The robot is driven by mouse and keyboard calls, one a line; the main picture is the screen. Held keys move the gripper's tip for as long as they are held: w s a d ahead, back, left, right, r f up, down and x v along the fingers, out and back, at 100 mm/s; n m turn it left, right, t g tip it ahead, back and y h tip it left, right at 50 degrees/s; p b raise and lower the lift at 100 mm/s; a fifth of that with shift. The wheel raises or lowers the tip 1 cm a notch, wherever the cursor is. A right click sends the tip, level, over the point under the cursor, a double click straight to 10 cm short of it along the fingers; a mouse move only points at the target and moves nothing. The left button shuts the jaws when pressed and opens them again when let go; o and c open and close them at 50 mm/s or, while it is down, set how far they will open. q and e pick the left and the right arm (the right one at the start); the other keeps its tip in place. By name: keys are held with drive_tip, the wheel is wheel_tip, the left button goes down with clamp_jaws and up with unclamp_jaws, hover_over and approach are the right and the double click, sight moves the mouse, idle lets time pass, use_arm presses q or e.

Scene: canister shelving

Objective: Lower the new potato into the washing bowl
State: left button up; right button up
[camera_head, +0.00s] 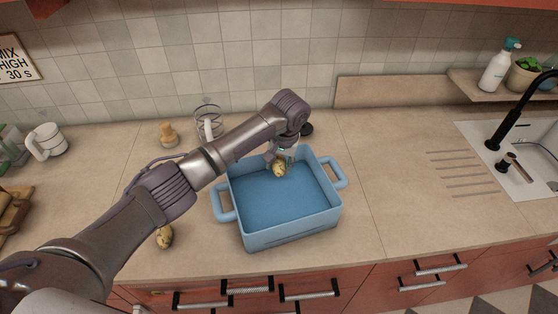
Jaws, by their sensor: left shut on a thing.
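A blue rectangular bowl with two side handles (292,236) stands on the counter in the middle of the view. My left gripper (281,160) reaches over its back part and is shut on a small yellow-brown potato (279,170). The potato shows at the gripper's tip, over the bowl's inside near the back wall. I cannot tell how far it is above the bowl's floor. The bowl's floor looks empty. Another potato (164,237) lies on the counter to the left of the bowl, beside my left arm. My right gripper does not show.
A white mug (46,141), a small wooden item (168,134) and a glass jar (209,120) stand along the back. A sink with a black tap (512,122) is at the right. The counter between bowl and sink is clear.

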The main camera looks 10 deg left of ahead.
use_arm(q)
drive_tip(key=b, duration=0.2)
hover_over(278, 191)
drive_tip(key=shift+s+d+f, duration=0.1)
drive_tip(key=shift+f, duration=1.15)
drive_tip(key=shift+d+f, duration=0.1)
drive_tip(key=shift+f, duration=1.1)
drive_tip(key=shift+f, duration=0.25)
drive_tip(key=shift+f+b, duration=0.6)
drive_tip(key=shift+f, duration=0.6)
drive_tip(key=shift+f+b, duration=0.6)
drive_tip(key=shift+f, duration=0.55)
drive_tip(key=o, duration=1.3)
drive_tip(key=shift+c, duration=0.2)
